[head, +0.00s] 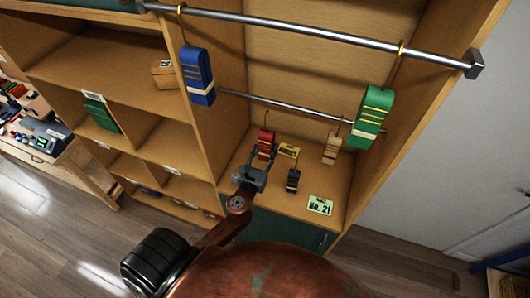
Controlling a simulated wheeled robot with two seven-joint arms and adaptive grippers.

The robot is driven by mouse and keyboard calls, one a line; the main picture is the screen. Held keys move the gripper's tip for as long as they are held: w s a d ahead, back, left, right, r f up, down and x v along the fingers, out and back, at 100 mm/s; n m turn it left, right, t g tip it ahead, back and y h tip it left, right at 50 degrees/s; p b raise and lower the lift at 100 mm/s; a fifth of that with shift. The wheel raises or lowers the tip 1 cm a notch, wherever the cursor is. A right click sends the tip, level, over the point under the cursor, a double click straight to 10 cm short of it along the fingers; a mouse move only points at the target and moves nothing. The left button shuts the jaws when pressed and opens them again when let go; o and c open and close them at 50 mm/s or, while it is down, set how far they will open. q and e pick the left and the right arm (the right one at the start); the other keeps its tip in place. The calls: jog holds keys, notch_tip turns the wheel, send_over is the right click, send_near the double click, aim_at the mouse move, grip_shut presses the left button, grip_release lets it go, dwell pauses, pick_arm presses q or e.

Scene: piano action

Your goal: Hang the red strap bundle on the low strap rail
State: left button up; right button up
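The red strap bundle (265,144) stands upright on the shelf board in the right bay, with a thin hook rising from its top. The low strap rail (300,106) is the thin metal bar crossing the bay above and behind it. One gripper (263,161), which I take to be my left, is at the near side of the red bundle. Its fingers look spread, one on each side of the bundle's lower part. I cannot tell whether they touch it. My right gripper is not in view.
A tan bundle (331,147), a yellow bundle (289,151) and a black bundle (293,180) are close by on the board. A blue bundle (197,77) and a green bundle (370,116) hang from the upper rail (300,33). A "No. 21" card (320,205) lies near the front edge.

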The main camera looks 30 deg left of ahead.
pick_arm(q)
jog(key=shift+w+a+r, duration=0.1)
jog(key=shift+w, duration=0.3)
jog(key=w+a+f+b, duration=0.2)
jog(key=w+f+b, duration=0.1)
jog(key=w, duration=0.5)
jog(key=shift+w, duration=0.4)
dwell(0.3)
jog(key=o, duration=1.4)
jog(key=shift+f, duration=0.1)
jog(key=shift+s, duration=0.1)
